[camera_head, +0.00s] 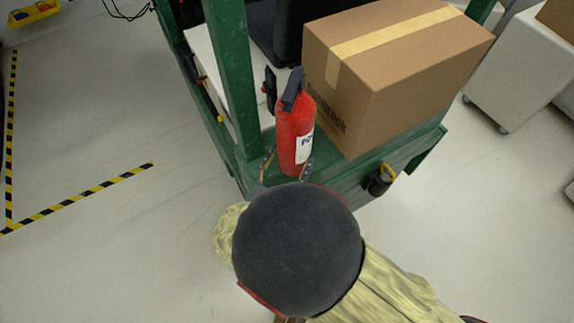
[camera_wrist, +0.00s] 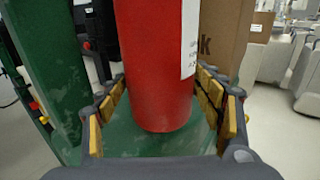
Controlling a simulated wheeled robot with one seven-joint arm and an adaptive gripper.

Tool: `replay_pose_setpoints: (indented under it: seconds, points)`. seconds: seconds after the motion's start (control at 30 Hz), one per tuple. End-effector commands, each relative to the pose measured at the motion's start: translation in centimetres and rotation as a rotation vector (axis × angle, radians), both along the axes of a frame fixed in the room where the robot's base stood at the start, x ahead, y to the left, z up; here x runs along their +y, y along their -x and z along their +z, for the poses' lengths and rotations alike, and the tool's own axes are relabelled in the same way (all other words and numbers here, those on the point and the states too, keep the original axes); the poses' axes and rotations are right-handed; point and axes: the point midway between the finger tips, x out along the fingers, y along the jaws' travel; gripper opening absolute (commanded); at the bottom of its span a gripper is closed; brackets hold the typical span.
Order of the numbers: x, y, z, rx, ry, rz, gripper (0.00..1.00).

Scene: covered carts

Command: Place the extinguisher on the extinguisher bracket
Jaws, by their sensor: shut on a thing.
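The red extinguisher (camera_head: 293,130) with a black handle and a white label stands upright over the green cart's (camera_head: 350,183) near corner. It also fills the middle of the wrist view (camera_wrist: 157,70). My gripper (camera_head: 286,168) is shut on its lower body, with the padded fingers (camera_wrist: 158,90) on both sides. I cannot tell whether its base touches the green shelf. A black fitting (camera_head: 270,90), which looks like the extinguisher bracket, is on the green post side just left of the extinguisher. It also shows in the wrist view (camera_wrist: 101,32), partly hidden.
A large taped cardboard box (camera_head: 410,65) sits on the cart close to the right of the extinguisher. A green post (camera_head: 229,75) rises at left. A black and yellow item (camera_head: 381,178) hangs on the cart's near edge.

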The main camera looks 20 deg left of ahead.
Motion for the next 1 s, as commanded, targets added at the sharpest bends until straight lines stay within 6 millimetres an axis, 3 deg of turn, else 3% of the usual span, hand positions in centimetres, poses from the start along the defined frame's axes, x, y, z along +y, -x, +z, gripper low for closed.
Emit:
replay_pose_setpoints:
  seconds: [0.6, 0.8, 1.0]
  points:
    - [-0.9, -11.6, 0.3, -0.008, -0.006, -0.004, 0.06]
    - [-1.0, -13.2, 0.4, -0.008, -0.005, -0.001, 0.06]
    - [-0.9, -13.4, -0.4, -0.007, -0.003, 0.001, 0.06]
